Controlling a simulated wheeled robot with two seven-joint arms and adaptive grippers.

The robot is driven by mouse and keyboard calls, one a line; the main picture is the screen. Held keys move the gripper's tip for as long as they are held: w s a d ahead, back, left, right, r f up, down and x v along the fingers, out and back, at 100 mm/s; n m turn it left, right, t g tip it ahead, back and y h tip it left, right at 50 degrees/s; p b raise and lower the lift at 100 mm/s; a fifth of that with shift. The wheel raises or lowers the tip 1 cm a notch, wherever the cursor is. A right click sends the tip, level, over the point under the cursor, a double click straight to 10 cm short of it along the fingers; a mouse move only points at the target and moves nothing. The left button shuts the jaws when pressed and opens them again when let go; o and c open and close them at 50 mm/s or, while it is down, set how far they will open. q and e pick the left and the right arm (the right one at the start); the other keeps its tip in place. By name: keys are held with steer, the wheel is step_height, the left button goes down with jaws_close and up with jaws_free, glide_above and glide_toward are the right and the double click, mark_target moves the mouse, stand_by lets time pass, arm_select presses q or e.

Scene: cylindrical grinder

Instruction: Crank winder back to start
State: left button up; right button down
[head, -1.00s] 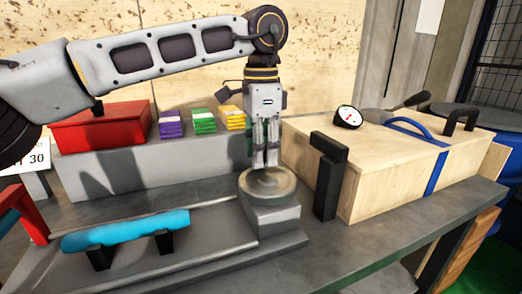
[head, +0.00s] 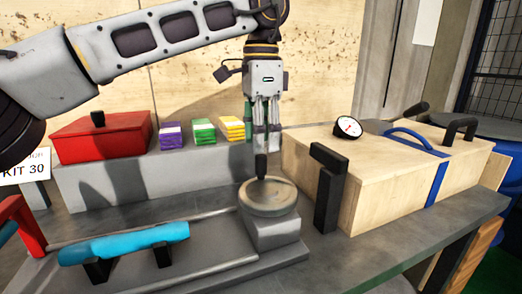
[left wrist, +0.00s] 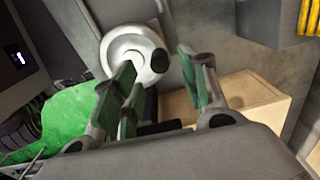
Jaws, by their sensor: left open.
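The winder is a round grey disc (head: 268,199) on a grey block, with a black upright crank knob (head: 261,166) standing near its far edge. My left gripper (head: 263,147) points straight down just above the knob, fingers spread and empty. In the left wrist view the disc (left wrist: 122,45) lies beyond my left gripper (left wrist: 156,68), and the dark knob (left wrist: 160,60) shows between its open fingertips. I cannot tell whether a finger touches the knob. My right gripper is not in view.
A wooden box (head: 385,180) with a black upright bracket (head: 328,187) stands close right of the winder. A dial gauge (head: 348,127) sits on the box. A red box (head: 102,138) and coloured stacks stand behind left; a cyan handle (head: 125,243) lies front left.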

arm_select(q)
step_height(320, 180, up, 6)
stand_by(0.5)
stand_by(0.4)
